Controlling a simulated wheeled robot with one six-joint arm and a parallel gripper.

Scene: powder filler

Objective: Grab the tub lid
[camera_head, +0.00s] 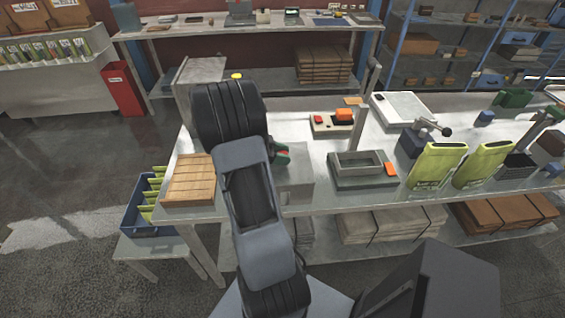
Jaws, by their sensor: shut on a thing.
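My arm reaches up over the left part of the metal workbench. My gripper does not show; the arm's dark links cover the spot where it could be. I cannot make out the tub or its lid for certain. A small yellow piece (237,76) shows just above the top of my arm, too small to name. A small dark green and red thing (281,155) shows at the right edge of my arm, partly hidden by it.
The workbench (309,192) bears a wooden slatted block (188,181), a grey tray (362,170), an orange-topped device (335,122), a white-topped scale (402,108) and two yellow-green pouches (437,165). A blue crate (150,231) of pouches stands lower left. Floor is clear at left.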

